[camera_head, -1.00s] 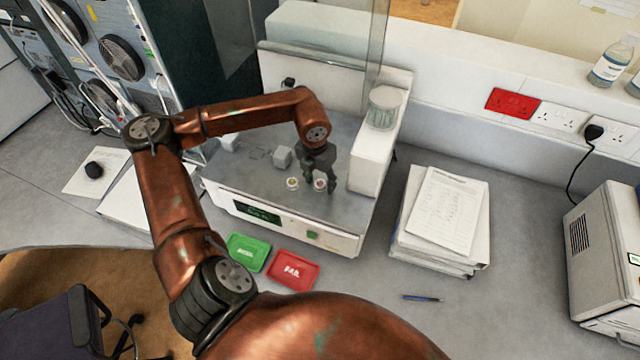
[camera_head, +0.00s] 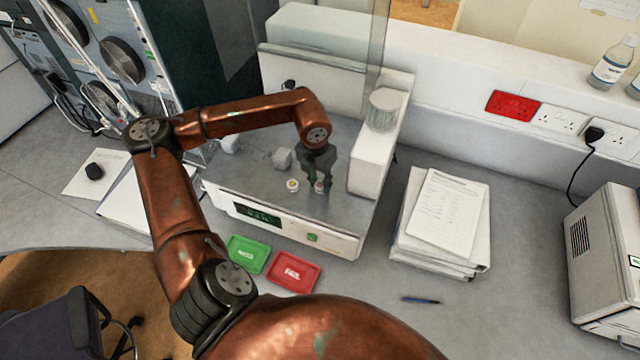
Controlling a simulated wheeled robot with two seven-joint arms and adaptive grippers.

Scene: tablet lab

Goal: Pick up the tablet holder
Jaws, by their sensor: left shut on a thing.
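Two small, round, whitish holders stand on the grey top of the lab instrument (camera_head: 240,190). The left holder (camera_head: 292,185) stands free. The right one, a tablet holder (camera_head: 319,187), is between the fingers of my left gripper (camera_head: 321,185) and partly hidden by them. My left gripper points down and is shut on this tablet holder, at or very near the instrument's top; I cannot tell whether it is lifted. My right gripper is not in view.
A green tray (camera_head: 247,254) and a red tray (camera_head: 293,272) lie in front of the instrument. A tall white block (camera_head: 372,160) with a clear jar (camera_head: 384,108) stands right of the gripper. Papers (camera_head: 440,220) and a pen (camera_head: 420,300) lie further right, with bare bench around.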

